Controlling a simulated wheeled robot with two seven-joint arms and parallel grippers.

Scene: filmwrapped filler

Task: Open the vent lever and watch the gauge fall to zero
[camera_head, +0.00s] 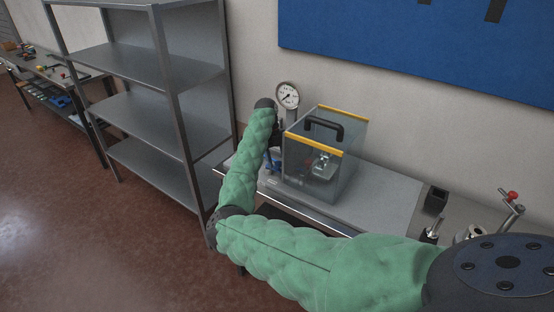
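A round white-faced gauge (287,95) stands upright behind the bench, left of a clear box (302,158). Its needle shows, but the reading is too small to tell. My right arm, in a green quilted cover, reaches in from the lower right and bends up towards the gauge. My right gripper (277,138) is a small dark shape below the gauge, close to the left side of the box. Its fingers are mostly hidden by the arm. A small blue part (274,160) shows just below it; I cannot tell whether this is the vent lever or whether they touch. My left gripper is out of view.
The box has yellow edges, a black top handle and a metal item inside. The grey bench (378,199) is clear to its right. A black holder (436,199) and a red-knobbed metal fitting (512,203) stand farther right. An empty metal shelf (140,119) stands left.

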